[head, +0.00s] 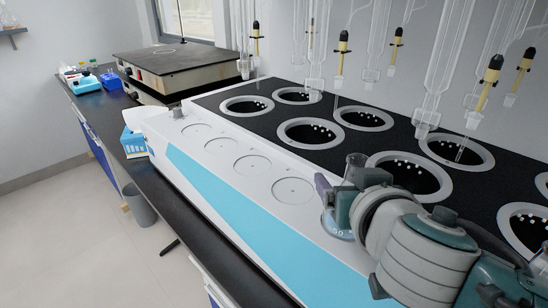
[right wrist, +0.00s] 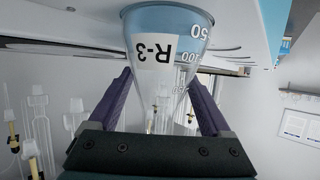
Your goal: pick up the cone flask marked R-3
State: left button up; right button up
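The cone flask marked R-3 (right wrist: 157,50) is clear glass with a white label and blue-looking contents or surface behind its wide base. It appears inverted in the right wrist view. In the head view its rim (head: 356,159) and bluish base (head: 338,226) show beside my right gripper (head: 333,195), at the near end of the row of round spots on the white bench unit. The right gripper's purple fingers (right wrist: 163,82) stand either side of the flask's narrow part, with some space visible, so it looks open around it. My left gripper is not in view.
The white unit has several flat round spots (head: 252,165) and a black top (head: 262,119) with ringed wells. Glassware (head: 440,70) hangs above the wells. A hot plate (head: 180,60) and blue box (head: 113,81) stand farther back.

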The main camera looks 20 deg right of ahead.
grip_shut()
dwell(0.5)
jog(key=shift+r, duration=0.2)
